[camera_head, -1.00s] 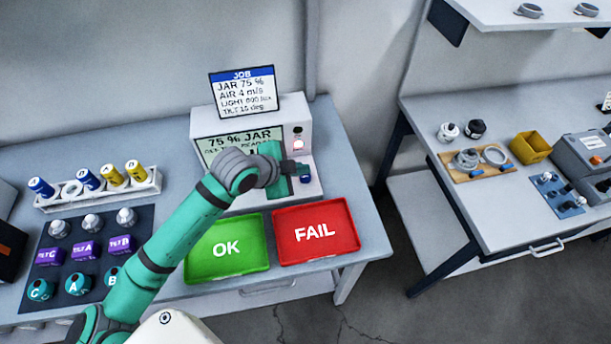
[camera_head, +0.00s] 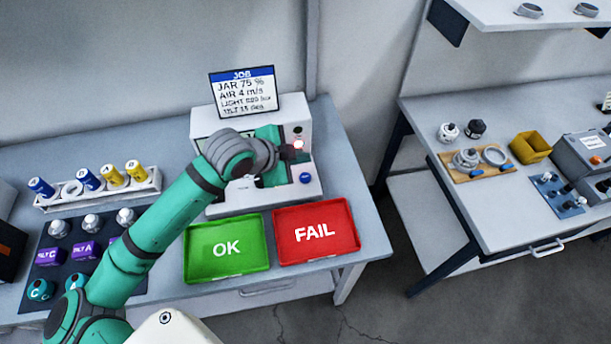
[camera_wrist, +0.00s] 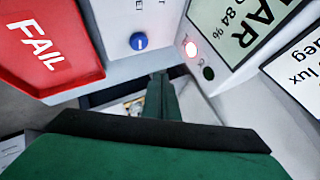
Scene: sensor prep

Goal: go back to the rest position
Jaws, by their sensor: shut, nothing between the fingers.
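My gripper (camera_wrist: 160,95) is shut and empty in the wrist view, its dark green fingers together. In the head view my arm reaches up from the lower left, and the gripper end is in front of the white tester (camera_head: 310,183), partly hidden by my wrist. The tester's display, blue knob (camera_head: 306,178) and lit red lamp (camera_head: 298,146) show near the gripper. In the wrist view the blue knob (camera_wrist: 138,41) is beyond the fingertips and the lamp (camera_wrist: 191,49) is to its right. I cannot tell whether the fingers touch the tester.
The green OK tray (camera_head: 225,268) and red FAIL tray (camera_head: 316,255) lie empty in front of the tester. A job sign (camera_head: 243,92) stands on top of it. A rack (camera_head: 97,196) of coloured vials and a dark mat with several sensors are at left. A second bench (camera_head: 480,215) stands right.

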